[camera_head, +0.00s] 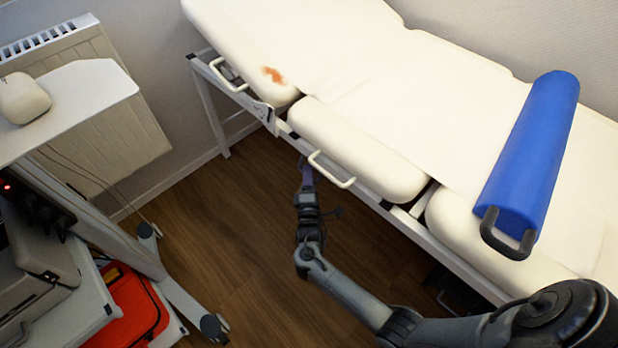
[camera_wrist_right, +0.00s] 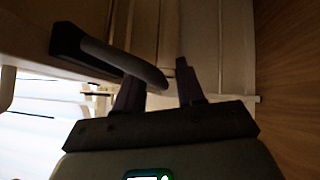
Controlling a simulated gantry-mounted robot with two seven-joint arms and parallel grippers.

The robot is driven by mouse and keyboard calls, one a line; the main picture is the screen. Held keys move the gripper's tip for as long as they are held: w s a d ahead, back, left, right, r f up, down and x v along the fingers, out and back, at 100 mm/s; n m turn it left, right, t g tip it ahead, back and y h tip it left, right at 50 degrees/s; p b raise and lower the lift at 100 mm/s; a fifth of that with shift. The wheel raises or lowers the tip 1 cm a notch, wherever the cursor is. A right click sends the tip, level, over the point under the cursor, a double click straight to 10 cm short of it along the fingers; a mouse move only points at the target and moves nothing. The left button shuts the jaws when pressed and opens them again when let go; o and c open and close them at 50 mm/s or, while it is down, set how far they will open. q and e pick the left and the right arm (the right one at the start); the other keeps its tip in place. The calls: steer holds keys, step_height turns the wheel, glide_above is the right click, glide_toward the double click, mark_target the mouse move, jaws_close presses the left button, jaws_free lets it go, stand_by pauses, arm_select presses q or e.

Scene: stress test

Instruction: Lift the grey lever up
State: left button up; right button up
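A grey curved lever (camera_wrist_right: 125,62) with a black mount (camera_wrist_right: 66,40) shows in the right wrist view, at the upper left. Its free end lies in front of the gap between the fingers of my right gripper (camera_wrist_right: 160,88). The fingers are apart, so this gripper is open; whether they touch the lever I cannot tell. In the head view my right gripper (camera_head: 307,176) is at the edge of the couch (camera_head: 350,145), just left of a pale bar handle (camera_head: 332,171). I cannot tell whether this handle is the same lever. My left gripper is not in view.
A blue roll (camera_head: 530,150) with a black handle lies on the couch. A second pale handle (camera_head: 228,76) is farther left. A white trolley (camera_head: 75,105) with a red case (camera_head: 132,305) stands at the left. The wooden floor (camera_head: 235,220) between is clear.

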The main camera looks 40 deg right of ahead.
steer(key=shift+w+d, duration=0.15)
jaws_close()
steer(key=shift+r+p, duration=0.2)
steer(key=shift+p, duration=0.2)
steer(key=a+r+m+g+y+p, duration=0.1)
steer(key=m+p, duration=0.1)
steer(key=p, duration=0.4)
steer(key=a+r+m+g+y+p, duration=0.1)
steer(key=m+y+p, duration=0.1)
steer(key=p, duration=0.5)
steer(key=a+r+m+g+y+p, duration=0.1)
steer(key=g+y+p, duration=0.1)
steer(key=p, duration=0.4)
steer(key=shift+s+a+r+m, duration=0.2)
steer(key=shift+r+m, duration=0.15)
steer(key=shift+m, duration=0.05)
steer(key=shift+a+m+y+p, duration=0.1)
steer(key=shift+m+y+p, duration=0.25)
steer(key=shift+p, duration=0.65)
